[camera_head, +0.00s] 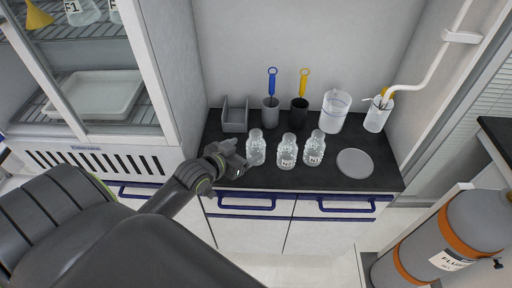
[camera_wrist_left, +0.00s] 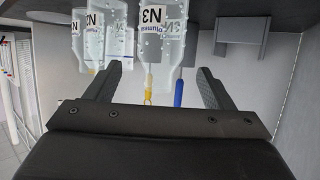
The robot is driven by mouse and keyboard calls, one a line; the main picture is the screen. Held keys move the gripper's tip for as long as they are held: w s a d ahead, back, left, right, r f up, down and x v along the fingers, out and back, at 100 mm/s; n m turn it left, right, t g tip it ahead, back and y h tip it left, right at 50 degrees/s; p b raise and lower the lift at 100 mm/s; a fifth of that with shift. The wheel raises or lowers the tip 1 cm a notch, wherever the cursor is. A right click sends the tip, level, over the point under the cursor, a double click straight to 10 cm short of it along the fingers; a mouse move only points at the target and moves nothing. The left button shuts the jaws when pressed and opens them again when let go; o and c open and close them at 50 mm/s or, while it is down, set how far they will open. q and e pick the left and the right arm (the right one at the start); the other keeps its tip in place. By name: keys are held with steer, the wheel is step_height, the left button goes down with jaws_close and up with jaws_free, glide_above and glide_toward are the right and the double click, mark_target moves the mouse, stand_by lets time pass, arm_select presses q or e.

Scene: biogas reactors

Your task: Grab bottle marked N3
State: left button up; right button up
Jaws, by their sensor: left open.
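The clear bottle marked N3 (camera_wrist_left: 163,48) shows upside down in the left wrist view, with its label readable. In the head view it is the leftmost of three clear bottles (camera_head: 256,150), standing upright on the dark counter (camera_head: 340,183). My left gripper (camera_head: 240,158) is just left of it at about bottle height. In the left wrist view the fingers (camera_wrist_left: 160,72) are spread apart, with the N3 bottle ahead, between their directions. Nothing is held. I cannot tell whether a finger touches the glass. My right gripper is out of view.
Two more bottles, a middle one (camera_head: 287,152) and a right one (camera_head: 314,149), stand close by. A round grey disc (camera_head: 355,163) lies at right. A glass-front cabinet (camera_head: 100,80) is at left.

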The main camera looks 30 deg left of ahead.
mark_target(250, 147)
arm_select(q)
steer(key=x, duration=0.3)
steer(key=shift+w, duration=0.1)
steer(key=shift+p+x, duration=0.8)
steer(key=shift+x, duration=1.8)
steer(key=shift+c, duration=0.4)
steer(key=c, duration=1.1)
